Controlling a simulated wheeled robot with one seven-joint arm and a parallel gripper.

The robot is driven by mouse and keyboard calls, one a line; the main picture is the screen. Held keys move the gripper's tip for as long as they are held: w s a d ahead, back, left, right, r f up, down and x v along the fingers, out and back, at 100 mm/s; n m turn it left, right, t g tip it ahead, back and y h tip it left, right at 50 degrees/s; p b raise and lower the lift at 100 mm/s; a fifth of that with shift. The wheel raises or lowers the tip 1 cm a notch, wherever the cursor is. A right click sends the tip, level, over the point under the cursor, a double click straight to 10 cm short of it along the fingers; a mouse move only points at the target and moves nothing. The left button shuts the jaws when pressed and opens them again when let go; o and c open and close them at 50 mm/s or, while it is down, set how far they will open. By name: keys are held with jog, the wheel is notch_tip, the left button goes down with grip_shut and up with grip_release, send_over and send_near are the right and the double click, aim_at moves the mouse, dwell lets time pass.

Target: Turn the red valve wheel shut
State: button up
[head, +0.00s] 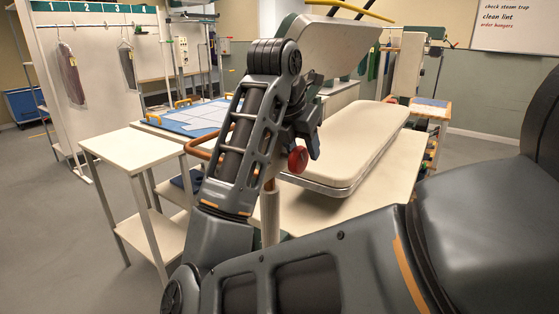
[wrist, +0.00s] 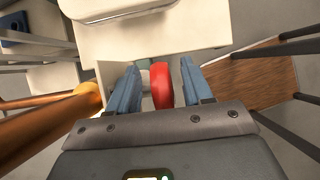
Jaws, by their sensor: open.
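The red valve wheel (head: 297,159) shows in the head view beside the press table, partly hidden by my arm and gripper. In the wrist view the wheel (wrist: 161,84) is seen nearly edge-on, between the two blue fingers of my gripper (wrist: 159,68). In the head view my gripper (head: 314,142) is dark and right at the wheel. Whether a finger touches the wheel I cannot tell.
A copper pipe (wrist: 40,125) runs close on the left in the wrist view. The padded pressing board (head: 350,145) lies just behind and right of the wheel. A white side table (head: 130,148) stands to the left. Grey floor is free at the far left.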

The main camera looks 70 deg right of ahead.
jog(key=w+a+b, duration=0.2)
jog(key=w+a, duration=0.1)
jog(key=a, duration=0.9)
jog(key=shift+r+b, duration=0.3)
jog(key=shift+b, duration=0.05)
